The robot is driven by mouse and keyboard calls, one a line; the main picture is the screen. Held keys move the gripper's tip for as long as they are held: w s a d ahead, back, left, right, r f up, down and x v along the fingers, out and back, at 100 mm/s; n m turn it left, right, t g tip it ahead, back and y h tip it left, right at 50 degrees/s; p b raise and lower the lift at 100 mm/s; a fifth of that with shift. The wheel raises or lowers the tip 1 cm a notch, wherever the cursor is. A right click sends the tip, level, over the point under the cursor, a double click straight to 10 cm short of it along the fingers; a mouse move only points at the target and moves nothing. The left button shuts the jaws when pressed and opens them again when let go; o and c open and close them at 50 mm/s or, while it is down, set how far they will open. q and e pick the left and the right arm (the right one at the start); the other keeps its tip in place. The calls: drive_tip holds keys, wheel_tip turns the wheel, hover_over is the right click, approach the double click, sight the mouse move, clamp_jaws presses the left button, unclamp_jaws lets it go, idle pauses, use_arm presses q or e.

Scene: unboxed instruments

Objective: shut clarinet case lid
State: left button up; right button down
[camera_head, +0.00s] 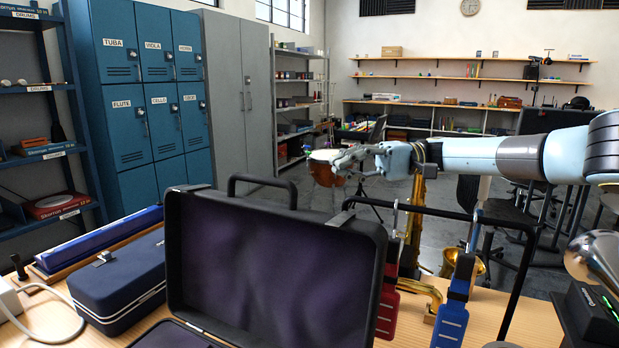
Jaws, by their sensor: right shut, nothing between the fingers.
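The clarinet case stands on the wooden table with its black lid (270,268) raised upright, the dark purple lining facing me. Only a strip of the case's lower part (172,336) shows at the bottom edge of the view. My right arm reaches in from the right, and my right gripper (345,158) is above and behind the lid's upper right area, pointing left. Its fingers are shut and empty. In the picture it is apart from the lid's top edge. My left gripper is out of view.
A closed dark blue case (118,284) and a long blue case (100,240) lie left of the lid. A black frame (440,212) with red and blue pieces (452,315) stands right of it. A dark device (590,312) sits at the right. Blue lockers (140,90) stand behind.

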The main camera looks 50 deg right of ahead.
approach(250, 180)
drive_tip(key=w, duration=0.5)
drive_tip(key=a, duration=0.1)
drive_tip(key=s+a, duration=0.1)
drive_tip(key=a+p, duration=0.1)
drive_tip(key=shift+s+a+f, duration=0.15)
drive_tip(key=shift+s+f, duration=0.05)
drive_tip(key=shift+s, duration=0.05)
